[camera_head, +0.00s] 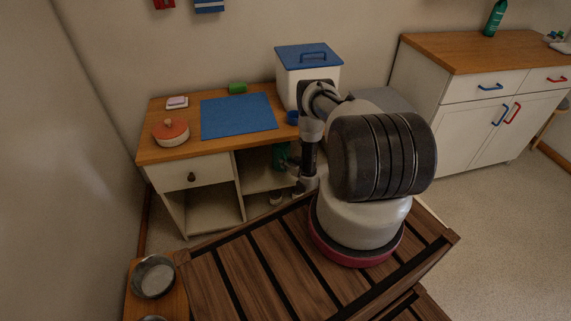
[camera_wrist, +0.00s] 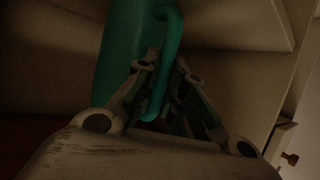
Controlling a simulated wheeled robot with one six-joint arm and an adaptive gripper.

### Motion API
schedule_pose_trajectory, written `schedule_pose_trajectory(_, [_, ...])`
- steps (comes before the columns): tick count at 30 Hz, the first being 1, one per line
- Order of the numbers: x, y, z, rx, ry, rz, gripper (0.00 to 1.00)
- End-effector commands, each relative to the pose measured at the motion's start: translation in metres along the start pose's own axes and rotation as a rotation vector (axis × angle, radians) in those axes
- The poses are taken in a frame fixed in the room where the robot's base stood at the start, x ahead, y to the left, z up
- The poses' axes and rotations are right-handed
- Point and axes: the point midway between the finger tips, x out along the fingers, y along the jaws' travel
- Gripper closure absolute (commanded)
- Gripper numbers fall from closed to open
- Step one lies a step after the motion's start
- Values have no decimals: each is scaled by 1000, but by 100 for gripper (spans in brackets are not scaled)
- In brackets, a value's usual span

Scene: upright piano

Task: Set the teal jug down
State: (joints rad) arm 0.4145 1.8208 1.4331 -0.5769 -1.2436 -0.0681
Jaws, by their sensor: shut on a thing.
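The teal jug (camera_wrist: 120,50) fills the upper left of the wrist view, with its handle curving down on its right side. My gripper (camera_wrist: 165,65) is shut on the jug's handle. In the head view, part of the jug (camera_head: 280,155) shows to the left of my arm, at the open compartment (camera_head: 255,178) under the wooden worktop. My arm hides much of it there. I cannot tell whether the jug's base touches the shelf.
Small items (camera_head: 275,198) stand low in the compartment. A drawer (camera_head: 190,174) is at the left.

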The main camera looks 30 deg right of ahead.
Motion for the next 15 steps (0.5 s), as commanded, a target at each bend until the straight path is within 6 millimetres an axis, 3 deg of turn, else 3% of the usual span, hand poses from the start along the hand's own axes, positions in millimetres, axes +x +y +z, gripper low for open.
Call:
schedule_pose_trajectory(9, [1,0,2,0,1,0,100])
schedule_pose_trajectory(10, [1,0,2,0,0,0,85])
schedule_pose_trajectory(12, [1,0,2,0,0,0,72])
schedule_pose_trajectory(13, [1,0,2,0,0,0,67])
schedule_pose_trajectory(15, [1,0,2,0,0,0,67])
